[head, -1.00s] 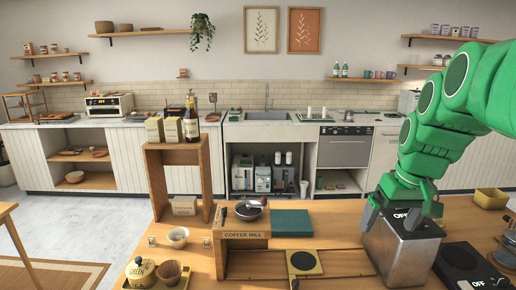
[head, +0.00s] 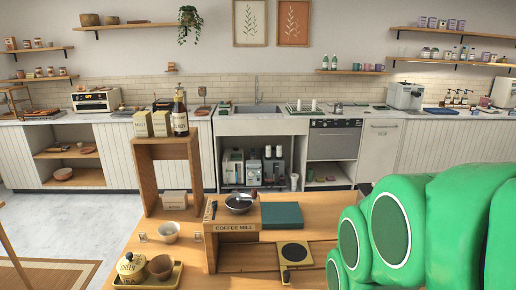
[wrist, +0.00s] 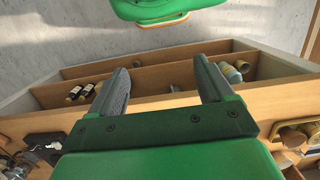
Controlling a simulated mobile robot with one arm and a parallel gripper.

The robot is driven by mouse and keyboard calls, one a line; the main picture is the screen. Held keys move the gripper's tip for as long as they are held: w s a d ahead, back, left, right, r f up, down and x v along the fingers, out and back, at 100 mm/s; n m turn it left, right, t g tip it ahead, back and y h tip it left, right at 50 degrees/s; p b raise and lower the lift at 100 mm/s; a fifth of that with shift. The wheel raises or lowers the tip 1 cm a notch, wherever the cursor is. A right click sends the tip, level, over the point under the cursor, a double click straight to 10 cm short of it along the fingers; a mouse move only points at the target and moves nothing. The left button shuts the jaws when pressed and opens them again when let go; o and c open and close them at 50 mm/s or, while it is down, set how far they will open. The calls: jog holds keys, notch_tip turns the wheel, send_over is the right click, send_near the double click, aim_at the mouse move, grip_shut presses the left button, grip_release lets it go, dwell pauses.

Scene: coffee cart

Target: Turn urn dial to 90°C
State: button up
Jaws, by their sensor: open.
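My gripper (wrist: 158,78) shows in the wrist view with its two dark fingers spread apart and nothing between them. It points at a wooden shelf unit with open compartments. I cannot make out the urn or its dial in either current view. In the head view my green arm fills the lower right and covers that part of the counter. A dark object with a pale label (wrist: 42,143) shows at the lower left of the wrist view, too small to identify.
The shelf unit (wrist: 150,97) holds dark bottles (wrist: 80,91) and pale jars (wrist: 231,72). In the head view, the coffee mill stand (head: 234,229), a pan (head: 240,203), a teal box (head: 282,215) and a yellow scale (head: 294,254) are left of my arm.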

jog(key=shift+n+t+y, duration=0.4)
jog(key=shift+n+t, duration=0.1)
jog(key=shift+t, duration=0.2)
jog(key=w+r, duration=0.1)
jog(key=w, duration=0.2)
jog(key=w+d+r, duration=0.1)
jog(key=w, duration=0.3)
jog(key=w+d+r, duration=0.1)
jog(key=w, duration=0.3)
jog(key=shift+d+r, duration=0.1)
jog(key=shift+r, duration=0.3)
jog(key=c, duration=0.3)
jog(key=w+d+r+t, duration=0.1)
jog(key=w+d+r, duration=0.1)
jog(key=w+d, duration=0.3)
jog(key=w+d+r+t, duration=0.1)
jog(key=w+d+r, duration=0.15)
jog(key=w, duration=0.45)
jog(key=shift+c, duration=0.2)
jog(key=w+d+r+t, duration=0.1)
jog(key=w+d, duration=0.3)
jog(key=d, duration=0.4)
jog(key=w+d+n+t, duration=0.1)
jog(key=w+d, duration=0.3)
jog(key=d, duration=0.3)
jog(key=w+d+r+t, duration=0.1)
jog(key=w+d, duration=0.3)
jog(key=d, duration=0.4)
jog(key=shift+x, duration=3.8)
jog(key=c, duration=1)
